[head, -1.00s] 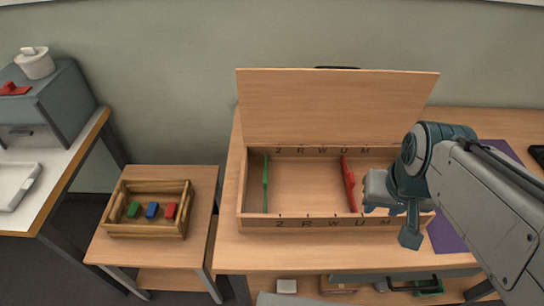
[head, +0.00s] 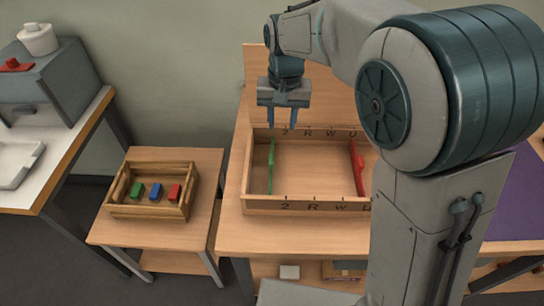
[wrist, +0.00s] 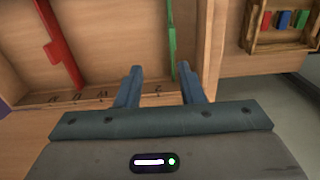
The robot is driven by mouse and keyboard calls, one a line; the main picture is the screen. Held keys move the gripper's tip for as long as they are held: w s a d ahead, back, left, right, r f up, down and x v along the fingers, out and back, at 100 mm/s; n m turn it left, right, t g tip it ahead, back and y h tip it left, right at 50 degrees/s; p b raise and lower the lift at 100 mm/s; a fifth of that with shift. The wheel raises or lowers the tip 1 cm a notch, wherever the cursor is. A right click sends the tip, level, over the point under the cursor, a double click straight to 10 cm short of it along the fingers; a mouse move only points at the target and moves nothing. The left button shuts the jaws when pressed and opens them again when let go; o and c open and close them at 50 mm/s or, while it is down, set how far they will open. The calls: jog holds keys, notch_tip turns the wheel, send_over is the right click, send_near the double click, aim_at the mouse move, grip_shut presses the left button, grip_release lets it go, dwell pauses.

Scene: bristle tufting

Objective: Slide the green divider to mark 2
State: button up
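The green divider (head: 270,166) stands near the left wall of the open wooden box (head: 278,211). It lies left of mark 2 (head: 285,207) on the front rim, and mark 2 also shows on the back rim (head: 285,132). My gripper (head: 286,124) is open and empty, pointing down over the back left of the box. In the wrist view the green divider (wrist: 172,42) appears beyond my open fingers (wrist: 160,82), apart from them as far as I can tell. Part of the box's right side is hidden behind my arm.
The red divider (head: 357,167) stands farther right in the box. The raised lid (head: 256,85) rises behind my gripper. A wooden crate (head: 150,211) with green, blue and red blocks is on a low table at left. The floor between the dividers is empty.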

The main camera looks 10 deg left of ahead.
aim_at(272, 158)
jog(key=a+f, duration=0.1)
jog(key=f, duration=0.8)
jog(key=a+f, duration=0.1)
jog(key=f, duration=0.4)
jog(key=shift+w+a+f, duration=0.2)
jog(key=shift+a+f, duration=0.1)
jog(key=shift+f, duration=0.05)
grip_shut()
jog(key=shift+d, duration=0.1)
